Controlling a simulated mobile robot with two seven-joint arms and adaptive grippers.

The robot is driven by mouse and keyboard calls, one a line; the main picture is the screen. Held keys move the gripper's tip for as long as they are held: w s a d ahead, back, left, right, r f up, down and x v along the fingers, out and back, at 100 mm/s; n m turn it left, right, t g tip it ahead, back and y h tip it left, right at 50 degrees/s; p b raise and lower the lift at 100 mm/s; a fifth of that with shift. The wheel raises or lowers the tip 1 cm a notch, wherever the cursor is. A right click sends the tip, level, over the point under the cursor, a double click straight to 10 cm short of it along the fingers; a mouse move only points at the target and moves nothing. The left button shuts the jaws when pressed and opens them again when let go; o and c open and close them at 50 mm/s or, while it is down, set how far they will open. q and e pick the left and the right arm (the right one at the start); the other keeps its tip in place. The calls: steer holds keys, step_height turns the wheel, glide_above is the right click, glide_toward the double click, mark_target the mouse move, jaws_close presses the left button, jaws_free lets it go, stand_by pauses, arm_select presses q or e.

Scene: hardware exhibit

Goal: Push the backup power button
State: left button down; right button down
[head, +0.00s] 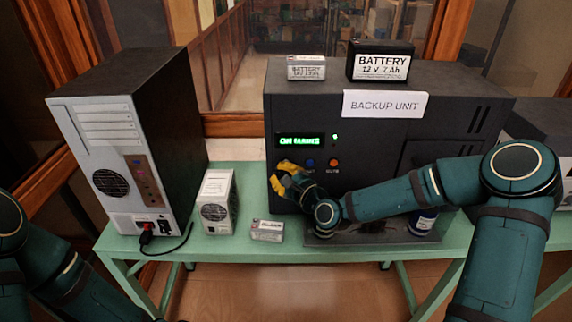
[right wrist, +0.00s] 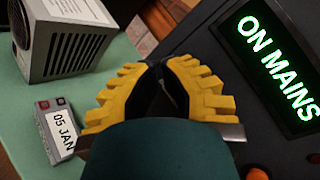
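The black backup unit (head: 450,120) stands on the green table with a "BACKUP UNIT" sign on its front. Its green display (head: 299,141) reads "ON MAINS" in the right wrist view (right wrist: 275,55). Below it are a blue button (head: 310,163) and an orange button (head: 334,163); their labels are too small to read surely. The orange button's edge shows in the right wrist view (right wrist: 257,173). My right gripper (head: 283,178) is in front of the unit, left of the blue button. Its yellow fingertips (right wrist: 157,66) meet, with nothing between them. My left gripper is out of view.
A grey computer tower (head: 110,130) with a black cable stands at left. A small white vented box (head: 217,200) and a small battery (head: 267,230) stand between tower and unit. Two batteries (head: 380,60) sit on the unit.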

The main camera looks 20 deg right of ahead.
steer(key=shift+s, duration=0.2)
steer(key=shift+s+a, duration=0.1)
steer(key=shift+s+a, duration=0.25)
steer(key=shift+s, duration=0.7)
steer(key=shift+s+a, duration=0.3)
steer(key=shift+s, duration=0.6)
steer(key=shift+s+a, duration=0.25)
steer(key=shift+s, duration=0.7)
steer(key=s+a+f+n+g, duration=0.3)
steer(key=s+f+n+g, duration=0.15)
steer(key=f, duration=0.35)
steer(key=s+a+f+n+g, duration=0.35)
steer(key=f+n, duration=0.25)
steer(key=f, duration=0.2)
steer(key=s+d+f+n+g+h, duration=0.1)
steer(key=s+f+n+g, duration=0.5)
steer(key=s, duration=0.8)
step_height(320, 180, down, 4)
steer(key=n+h, duration=0.1)
steer(key=n, duration=0.2)
steer(key=shift+d+n, duration=0.35)
steer(key=shift+r, duration=0.1)
